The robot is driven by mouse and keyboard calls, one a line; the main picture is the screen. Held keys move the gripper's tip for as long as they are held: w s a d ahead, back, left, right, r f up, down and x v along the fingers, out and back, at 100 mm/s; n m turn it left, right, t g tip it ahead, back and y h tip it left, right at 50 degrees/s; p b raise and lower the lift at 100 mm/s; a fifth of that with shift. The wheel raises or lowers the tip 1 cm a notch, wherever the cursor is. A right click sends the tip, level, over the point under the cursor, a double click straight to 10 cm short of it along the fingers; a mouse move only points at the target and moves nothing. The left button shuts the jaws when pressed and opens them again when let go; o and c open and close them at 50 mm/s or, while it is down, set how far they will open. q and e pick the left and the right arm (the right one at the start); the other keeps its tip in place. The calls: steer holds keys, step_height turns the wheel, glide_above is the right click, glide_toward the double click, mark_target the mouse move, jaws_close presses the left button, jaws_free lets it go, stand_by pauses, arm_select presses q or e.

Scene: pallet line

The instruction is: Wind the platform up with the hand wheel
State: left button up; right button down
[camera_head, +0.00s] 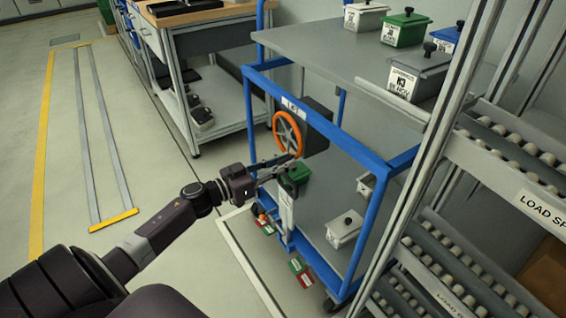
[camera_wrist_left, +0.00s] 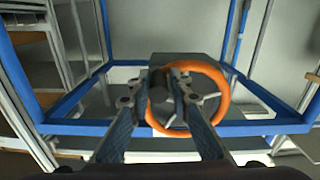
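The orange-rimmed hand wheel (camera_head: 276,128) with grey spokes is on a dark box on the blue-framed lift cart. It also shows in the left wrist view (camera_wrist_left: 224,96), partly behind my fingers. My left gripper (camera_head: 292,160) is at the lower edge of the wheel in the head view. In the wrist view its fingertips (camera_wrist_left: 171,74) are close together over the wheel's upper left part. Whether they touch or hold the rim is unclear. The grey platform (camera_head: 330,48) is the cart's upper deck, with lidded boxes on it. My right gripper is not in view.
Blue frame posts and bars (camera_head: 375,215) surround the wheel. A roller rack (camera_head: 510,150) stands close on the right. The floor at left is open.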

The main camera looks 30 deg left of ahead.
arm_select(q)
steer(key=shift+a, duration=0.1)
jaws_close()
steer(key=shift+a, duration=0.1)
steer(key=shift+w+a+f+m, duration=0.15)
steer(key=shift+a+m, duration=0.25)
steer(key=shift+m, duration=0.4)
steer(key=o, duration=0.6)
jaws_free()
steer(key=shift+c, duration=0.2)
